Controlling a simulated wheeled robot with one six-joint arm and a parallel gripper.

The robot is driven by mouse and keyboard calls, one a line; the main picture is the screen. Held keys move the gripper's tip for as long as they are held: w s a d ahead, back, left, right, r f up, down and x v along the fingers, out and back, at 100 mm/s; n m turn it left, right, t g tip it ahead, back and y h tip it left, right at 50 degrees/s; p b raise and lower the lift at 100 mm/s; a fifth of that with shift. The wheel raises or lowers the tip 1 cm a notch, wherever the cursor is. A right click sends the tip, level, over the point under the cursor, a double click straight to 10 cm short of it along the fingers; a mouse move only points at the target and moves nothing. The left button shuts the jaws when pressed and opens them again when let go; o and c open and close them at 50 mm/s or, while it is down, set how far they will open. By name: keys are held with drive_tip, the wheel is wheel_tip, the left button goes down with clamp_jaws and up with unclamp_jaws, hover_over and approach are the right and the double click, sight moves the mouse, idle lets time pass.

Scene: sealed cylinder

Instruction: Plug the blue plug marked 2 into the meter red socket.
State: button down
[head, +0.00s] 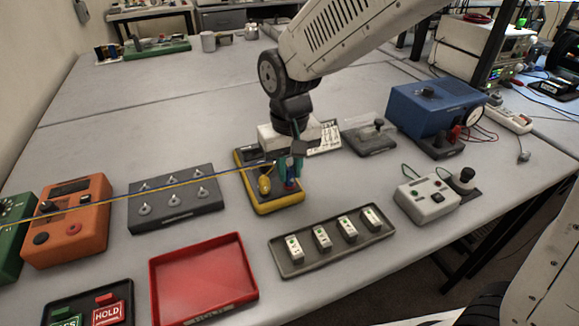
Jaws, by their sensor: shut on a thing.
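My gripper (290,174) points down over the near right part of the yellow-edged meter (276,209). Its fingers are shut on a small plug, taken to be the blue plug marked 2; the fingers largely hide it and its mark cannot be read. A little red and blue shows at the fingertips, low over the meter. I cannot tell whether the plug is in the red socket or just above it. A yellow plug (264,186) stands on the meter just left of the fingers. A blue cable and a yellow cable (120,201) run left from there.
An orange box (68,218) and a grey panel with several knobs (174,199) stand left. A red tray (204,275) and a tray of several switches (335,259) lie in front. A blue box (431,105) and a white box (426,198) stand right.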

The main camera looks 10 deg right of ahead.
sight(290, 169)
drive_tip(key=shift+f, duration=0.1)
idle(0.5)
drive_tip(key=c, duration=1.2)
unclamp_jaws()
wheel_tip(290, 169, up, 8)
drive_tip(key=shift+f, duration=0.1)
